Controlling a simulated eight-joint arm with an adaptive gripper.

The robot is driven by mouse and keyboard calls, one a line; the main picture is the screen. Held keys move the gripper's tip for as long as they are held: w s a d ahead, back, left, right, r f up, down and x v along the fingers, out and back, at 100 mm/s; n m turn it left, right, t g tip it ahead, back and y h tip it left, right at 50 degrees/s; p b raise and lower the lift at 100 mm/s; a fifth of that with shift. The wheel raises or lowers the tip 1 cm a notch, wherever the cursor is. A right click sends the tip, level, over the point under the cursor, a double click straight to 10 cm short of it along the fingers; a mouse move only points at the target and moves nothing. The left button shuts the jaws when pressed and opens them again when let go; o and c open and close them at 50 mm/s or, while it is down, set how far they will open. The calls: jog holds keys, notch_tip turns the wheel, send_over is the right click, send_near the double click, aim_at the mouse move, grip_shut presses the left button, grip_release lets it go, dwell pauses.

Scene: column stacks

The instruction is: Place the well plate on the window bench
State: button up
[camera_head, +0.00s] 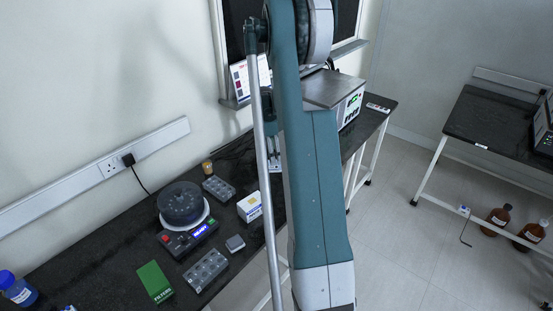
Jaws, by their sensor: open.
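The long black bench (95,262) under the window runs along the left wall. Two clear, greyish plates with several round wells lie on it: one plate (206,270) near the front edge, the other plate (218,188) further back. I cannot tell which one the task means. My teal arm crosses the middle of the view and hides part of the bench.
A dark round device (182,204) with a keypad, a green box (155,281), a white-yellow box (249,207) and a small grey block (235,243) stand on the bench. A blue-capped bottle (17,290) is at left. Another bench (492,122) and brown bottles (497,219) are at right.

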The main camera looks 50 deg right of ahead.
notch_tip(320, 180, up, 7)
jog(key=shift+w+a+p, duration=0.3)
jog(key=shift+w+a, duration=0.05)
jog(key=shift+f, duration=0.1)
dwell(0.5)
jog(key=s+a+r+m+t, duration=0.1)
jog(key=a+r, duration=0.6)
jog(key=a, duration=0.4)
jog(key=s+a+r+m+t, duration=0.1)
jog(key=a+r+m+t, duration=0.1)
jog(key=a+r, duration=0.65)
jog(key=s+a+r+m+t, duration=0.1)
jog(key=a+r, duration=0.3)
jog(key=a, duration=1)
jog(key=s+a+m+t, duration=0.2)
jog(key=s+a, duration=0.7)
jog(key=a, duration=0.4)
jog(key=s+a+m+t+y, duration=0.1)
jog(key=s+a+m+t, duration=0.1)
jog(key=s+a, duration=0.8)
jog(key=a+m, duration=0.1)
jog(key=a, duration=0.2)
jog(key=shift+s, duration=0.3)
